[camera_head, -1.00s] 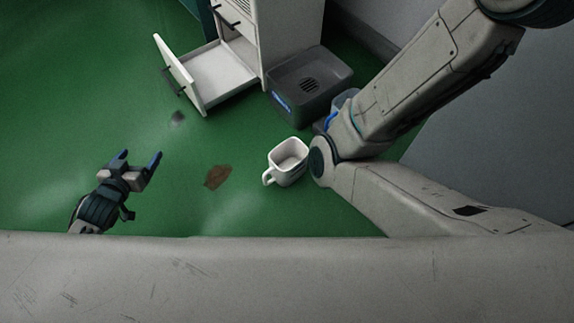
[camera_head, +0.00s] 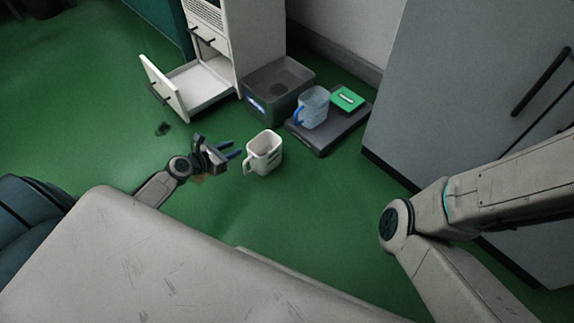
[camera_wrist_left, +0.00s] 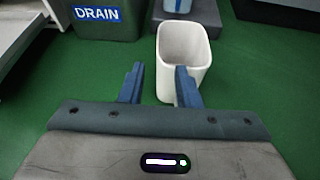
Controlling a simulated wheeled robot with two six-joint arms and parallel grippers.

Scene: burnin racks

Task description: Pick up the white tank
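The white tank (camera_head: 263,153) is an open-topped, squarish container with a handle on its left side. It stands upright on the green floor in the head view. My left gripper (camera_head: 236,153) is open just left of the tank, its blue fingers pointing at it. In the left wrist view the tank (camera_wrist_left: 184,50) stands beyond the fingers, and the right finger overlaps its lower part. The space between the fingertips (camera_wrist_left: 159,78) holds nothing. Contact with the tank cannot be told. My right arm crosses the right side of the head view, but its gripper is out of view.
A grey drain box (camera_head: 278,93) stands behind the tank; its DRAIN label (camera_wrist_left: 97,14) shows in the wrist view. A clear blue-handled tank (camera_head: 312,108) and a green item (camera_head: 347,98) sit on a dark platform (camera_head: 322,139). A white cabinet has an open drawer (camera_head: 165,92).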

